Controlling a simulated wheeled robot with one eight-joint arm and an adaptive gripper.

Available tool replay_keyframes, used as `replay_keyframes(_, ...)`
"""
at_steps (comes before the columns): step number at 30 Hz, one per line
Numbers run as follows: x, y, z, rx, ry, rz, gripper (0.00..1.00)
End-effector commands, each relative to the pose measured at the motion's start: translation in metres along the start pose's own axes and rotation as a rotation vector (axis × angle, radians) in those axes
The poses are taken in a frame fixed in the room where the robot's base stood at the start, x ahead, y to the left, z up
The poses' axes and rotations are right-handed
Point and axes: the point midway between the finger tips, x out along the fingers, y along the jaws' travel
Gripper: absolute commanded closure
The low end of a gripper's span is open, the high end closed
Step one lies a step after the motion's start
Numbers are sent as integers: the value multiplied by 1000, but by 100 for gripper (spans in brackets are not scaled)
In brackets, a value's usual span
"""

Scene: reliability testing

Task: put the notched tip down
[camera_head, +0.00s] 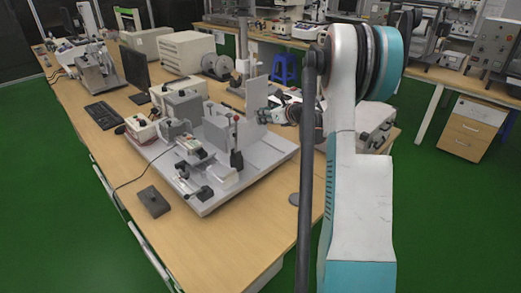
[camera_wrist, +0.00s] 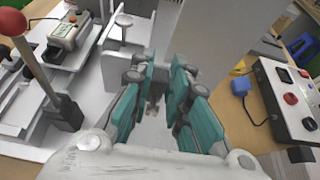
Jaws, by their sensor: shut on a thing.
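My gripper (camera_wrist: 158,85) has teal-padded fingers and is shut on a small greyish piece, which I take to be the notched tip (camera_wrist: 154,98). The piece shows only as a small bit between the fingers, and its notch cannot be made out. In the head view my gripper (camera_head: 272,112) is beside the upright pale plate (camera_head: 257,98) of the test fixture, above its grey base (camera_head: 265,150). The held piece is too small to tell there. I cannot tell whether it touches the fixture.
A red-knobbed lever (camera_wrist: 38,62) stands at the left in the wrist view. A control box with buttons (camera_wrist: 287,98) is at the right. The fixture sits on a wooden table (camera_head: 240,240) with a dark small box (camera_head: 153,201). The table's front is mostly clear.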

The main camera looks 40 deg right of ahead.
Motion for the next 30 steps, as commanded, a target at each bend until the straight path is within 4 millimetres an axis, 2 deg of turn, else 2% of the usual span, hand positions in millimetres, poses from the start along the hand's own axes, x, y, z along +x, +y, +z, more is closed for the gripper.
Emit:
replay_keyframes(1, 7, 0, -16, 0, 0, 0, 100)
replay_keyframes(6, 23, 0, -54, 0, 0, 0, 100)
replay_keyframes(12, 38, 1, -90, 0, 0, 0, 100)
replay_keyframes(20, 44, 1, -104, 0, 0, 0, 100)
replay_keyframes(27, 57, 0, -136, 0, 0, 0, 100)
replay_keyframes(30, 59, 1, -140, 0, 0, 0, 100)
